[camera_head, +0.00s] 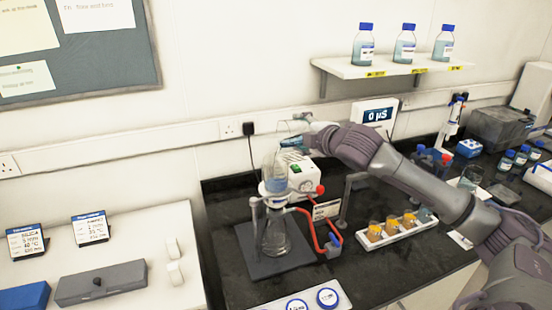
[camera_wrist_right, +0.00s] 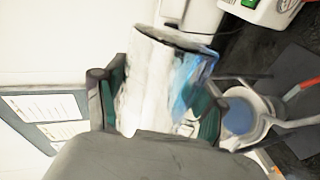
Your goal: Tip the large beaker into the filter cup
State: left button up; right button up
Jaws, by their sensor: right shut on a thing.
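The large beaker (camera_wrist_right: 150,85) is clear glass and lies tilted between the green-padded fingers of my right gripper (camera_wrist_right: 160,105). Bluish liquid shows along its right side in the wrist view. In the head view my right gripper (camera_head: 295,143) is above the filter cup (camera_head: 275,168), and the beaker there is small and hard to make out. The cup stands upright on a glass flask (camera_head: 278,238), with bluish liquid low in it. In the wrist view the cup (camera_wrist_right: 262,105) is right of the beaker, apart from it, with blue liquid inside. My left gripper is not in view.
A white device (camera_head: 303,180) stands right behind the cup. Red tubing (camera_head: 304,222) runs from the flask to a valve at right. A shelf (camera_head: 385,68) with bottles is above.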

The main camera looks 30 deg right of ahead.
jog(key=shift+a+f+n+h+p, duration=0.2)
jog(key=shift+n+h+p, duration=0.1)
jog(key=shift+n+p, duration=0.2)
dwell(0.4)
jog(key=shift+a+r+n+h+p, duration=0.25)
jog(key=shift+n+p, duration=0.25)
jog(key=shift+p, duration=0.4)
